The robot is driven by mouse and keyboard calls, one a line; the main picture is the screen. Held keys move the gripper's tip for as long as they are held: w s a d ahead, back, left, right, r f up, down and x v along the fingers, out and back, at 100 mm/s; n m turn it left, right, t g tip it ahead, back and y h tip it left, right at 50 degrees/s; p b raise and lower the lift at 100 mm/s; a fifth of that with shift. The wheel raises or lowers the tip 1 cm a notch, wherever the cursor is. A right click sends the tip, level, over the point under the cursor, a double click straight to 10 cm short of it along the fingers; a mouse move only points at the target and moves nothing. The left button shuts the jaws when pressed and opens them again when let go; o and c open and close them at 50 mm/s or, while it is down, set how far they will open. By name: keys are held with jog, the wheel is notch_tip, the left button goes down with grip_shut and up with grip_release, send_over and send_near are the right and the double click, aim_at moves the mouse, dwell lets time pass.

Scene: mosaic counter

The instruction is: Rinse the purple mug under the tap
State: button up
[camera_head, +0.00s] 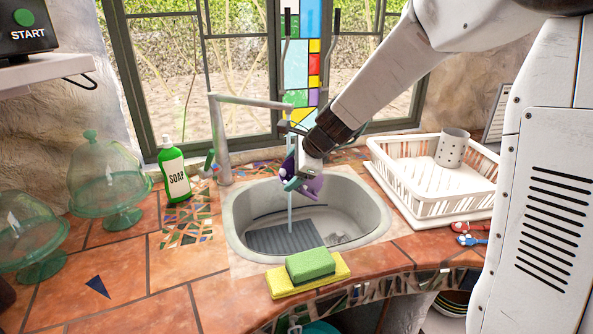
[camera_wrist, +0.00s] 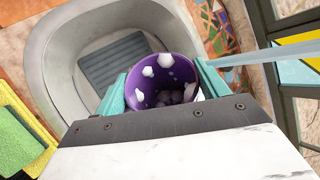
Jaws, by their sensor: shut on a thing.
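The purple mug (camera_wrist: 163,82) with white spots is held between the teal fingers of my gripper (camera_wrist: 162,92). In the head view my gripper (camera_head: 296,183) is above the sink (camera_head: 236,222), with the mug (camera_head: 310,187) partly hidden by it. The tap (camera_head: 217,130) stands behind the sink at the left, its spout reaching right. A stream of water (camera_head: 290,208) falls from the spout into the sink, beside or onto the mug; the head view does not settle which. In the wrist view the stream (camera_wrist: 250,58) passes right of the mug's rim.
A green and yellow sponge pair (camera_head: 310,265) lies at the sink's front edge. A soap bottle (camera_head: 174,173) and glass domes (camera_head: 105,180) stand left. A white dish rack (camera_head: 405,190) with a grey cup holder (camera_head: 452,148) stands right.

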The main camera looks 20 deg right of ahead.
jog(key=shift+w+a, duration=0.1)
jog(key=shift+w, duration=0.2)
jog(key=w+a, duration=0.1)
jog(key=w, duration=0.6)
jog(key=shift+w+a, duration=0.25)
jog(key=shift+a, duration=0.05)
jog(key=shift+d, duration=0.1)
dwell(0.4)
jog(key=shift+w+d, duration=0.15)
jog(key=shift+d, duration=0.35)
jog(key=shift+a, duration=0.15)
jog(key=shift+a, duration=0.45)
